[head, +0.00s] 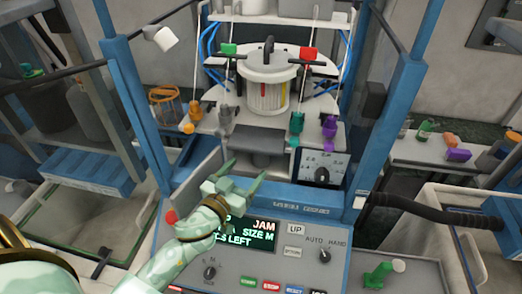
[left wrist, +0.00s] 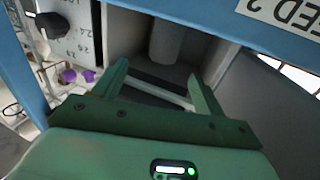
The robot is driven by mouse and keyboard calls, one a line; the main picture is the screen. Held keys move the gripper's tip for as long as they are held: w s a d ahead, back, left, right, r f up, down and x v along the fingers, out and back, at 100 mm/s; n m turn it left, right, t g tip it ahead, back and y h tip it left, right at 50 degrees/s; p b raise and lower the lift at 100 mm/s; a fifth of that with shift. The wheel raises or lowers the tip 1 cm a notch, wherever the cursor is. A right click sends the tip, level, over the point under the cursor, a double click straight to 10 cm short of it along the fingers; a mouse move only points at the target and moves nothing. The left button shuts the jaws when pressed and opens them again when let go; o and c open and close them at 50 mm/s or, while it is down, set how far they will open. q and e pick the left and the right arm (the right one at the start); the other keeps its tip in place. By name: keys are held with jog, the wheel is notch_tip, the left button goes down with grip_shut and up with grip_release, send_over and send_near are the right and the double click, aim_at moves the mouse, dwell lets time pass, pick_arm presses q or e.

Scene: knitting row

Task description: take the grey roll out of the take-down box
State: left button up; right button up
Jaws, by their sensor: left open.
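The grey roll (left wrist: 166,42) shows in the left wrist view as an upright-looking grey cylinder inside the take-down box (left wrist: 118,30), a recess with grey walls and a blue frame. In the head view my left gripper (head: 246,172) is in front of the machine, above the control panel. I cannot make out the roll in the head view. My right gripper is not in view.
The control panel (head: 340,268) shows JAM on its screen. Blue posts (head: 398,110) stand on both sides of the machine. A dial plate (head: 322,170) sits right of the gripper. A black hose (head: 430,212) runs at the right. A blue beam (left wrist: 190,18) crosses above the recess.

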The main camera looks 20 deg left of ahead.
aim_at(257, 168)
pick_arm(q)
jog(key=shift+w+d, duration=0.1)
jog(key=shift+w, duration=1)
jog(key=w, duration=0.5)
jog(key=shift+w+a+f, duration=0.2)
jog(key=shift+f, duration=0.05)
jog(key=shift+s, duration=0.15)
jog(key=shift+c, duration=0.5)
jog(key=c, duration=1)
